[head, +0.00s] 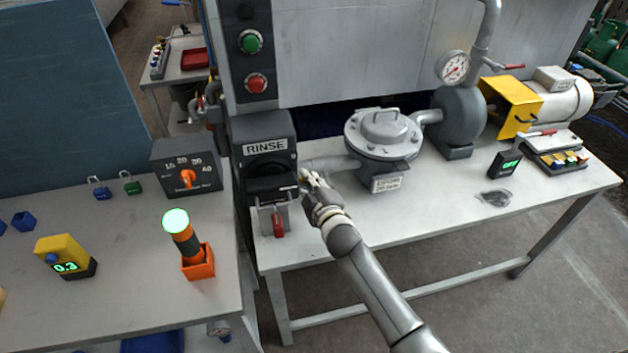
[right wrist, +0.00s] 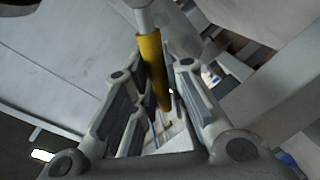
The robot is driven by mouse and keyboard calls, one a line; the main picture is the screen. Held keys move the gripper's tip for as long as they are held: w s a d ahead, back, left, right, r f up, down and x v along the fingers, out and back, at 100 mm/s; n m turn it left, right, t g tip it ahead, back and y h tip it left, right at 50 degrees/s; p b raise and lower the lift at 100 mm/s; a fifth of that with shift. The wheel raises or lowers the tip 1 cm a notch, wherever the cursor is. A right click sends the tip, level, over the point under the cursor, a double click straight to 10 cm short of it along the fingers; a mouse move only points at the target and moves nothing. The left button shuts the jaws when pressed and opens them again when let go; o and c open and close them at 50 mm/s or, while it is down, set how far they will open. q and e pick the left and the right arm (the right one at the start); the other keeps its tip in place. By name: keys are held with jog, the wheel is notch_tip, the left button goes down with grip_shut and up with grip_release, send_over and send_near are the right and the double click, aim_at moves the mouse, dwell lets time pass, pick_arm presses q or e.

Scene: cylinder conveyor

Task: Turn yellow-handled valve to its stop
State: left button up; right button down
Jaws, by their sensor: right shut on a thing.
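The yellow valve handle (right wrist: 152,72) shows in the right wrist view as a yellow rod on a pale grey stem (right wrist: 143,18). It lies between the fingers of my right gripper (right wrist: 165,85), which is shut on it. In the head view my right gripper (head: 309,181) is at the pipe (head: 330,164) between the RINSE box and the round grey housing. There the gripper hides most of the handle and valve, so I cannot tell how far it is turned. My left gripper is not in view.
The RINSE box (head: 265,147) stands left of my right gripper, with a red lever (head: 278,223) below it. The round grey housing (head: 383,140) stands close on the right. A small dark display (head: 506,164) is farther right. The bench front (head: 430,225) is clear.

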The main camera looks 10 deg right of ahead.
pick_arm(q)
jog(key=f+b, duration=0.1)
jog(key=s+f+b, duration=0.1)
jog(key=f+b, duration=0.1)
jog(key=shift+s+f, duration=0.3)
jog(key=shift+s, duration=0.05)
pick_arm(e)
jog(key=f+n, duration=0.2)
jog(key=a+f+n+h, duration=0.1)
jog(key=n, duration=0.2)
jog(key=shift+f+h, duration=0.3)
jog(key=shift+f, duration=0.1)
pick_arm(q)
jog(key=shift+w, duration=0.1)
pick_arm(e)
jog(key=shift+f+n, duration=0.1)
jog(key=shift+n, duration=0.2)
jog(key=c, duration=1.4)
grip_release()
jog(key=shift+c, duration=0.2)
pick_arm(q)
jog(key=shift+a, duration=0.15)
pick_arm(e)
jog(key=s+r, duration=0.2)
jog(key=s, duration=0.9)
jog(key=shift+s+d+r, duration=0.15)
jog(key=shift+s+r, duration=0.1)
jog(key=shift+s, duration=0.15)
